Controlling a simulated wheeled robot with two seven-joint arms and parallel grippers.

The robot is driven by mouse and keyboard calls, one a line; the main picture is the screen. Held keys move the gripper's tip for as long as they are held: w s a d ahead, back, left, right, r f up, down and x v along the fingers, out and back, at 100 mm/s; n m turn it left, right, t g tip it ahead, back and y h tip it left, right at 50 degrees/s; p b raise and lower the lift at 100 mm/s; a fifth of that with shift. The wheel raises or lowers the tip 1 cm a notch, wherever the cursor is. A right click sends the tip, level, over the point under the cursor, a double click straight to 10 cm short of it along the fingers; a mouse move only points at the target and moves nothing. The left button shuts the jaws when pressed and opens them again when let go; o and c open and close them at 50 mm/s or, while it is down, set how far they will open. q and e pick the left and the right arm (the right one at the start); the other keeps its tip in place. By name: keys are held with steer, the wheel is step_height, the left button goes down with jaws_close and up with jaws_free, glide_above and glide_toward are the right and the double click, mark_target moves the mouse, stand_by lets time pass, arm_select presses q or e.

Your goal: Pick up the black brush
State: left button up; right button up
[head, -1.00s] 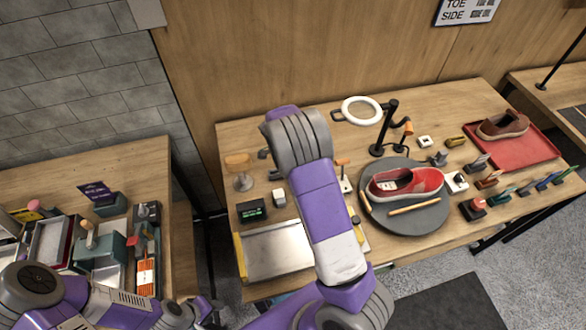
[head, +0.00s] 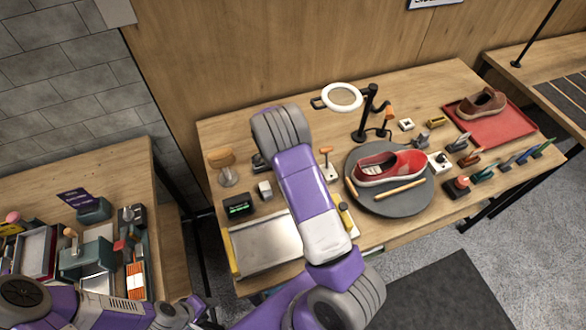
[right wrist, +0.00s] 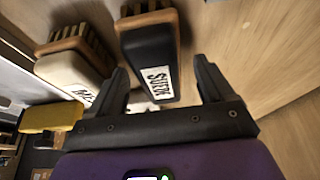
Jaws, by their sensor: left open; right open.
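In the right wrist view the black brush (right wrist: 148,50) has a wooden back edge, bristles at the far end and a white label. My right gripper (right wrist: 161,68) is open, with one finger on each side of the brush's near end. I cannot tell whether the fingers touch it. A cream brush (right wrist: 72,66) with a similar label lies just left of it. In the head view my right arm covers the middle of the table, and I cannot make out the black brush there. My left gripper (head: 205,308) is open and empty at the lower left, over the floor gap.
A red sneaker (head: 385,165) sits on a round grey turntable (head: 388,205). A metal tray (head: 262,245) lies at the table's front left. A yellow block (right wrist: 52,116) is left of the right gripper. A ring lamp (head: 343,97) stands at the back.

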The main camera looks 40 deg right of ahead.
steer(key=shift+f+b, duration=0.25)
steer(key=shift+b, duration=0.25)
stand_by(0.5)
steer(key=c, duration=1.3)
steer(key=shift+r+p, duration=0.45)
steer(key=shift+p, duration=0.25)
step_height(320, 180, up, 10)
steer(key=shift+f, duration=0.15)
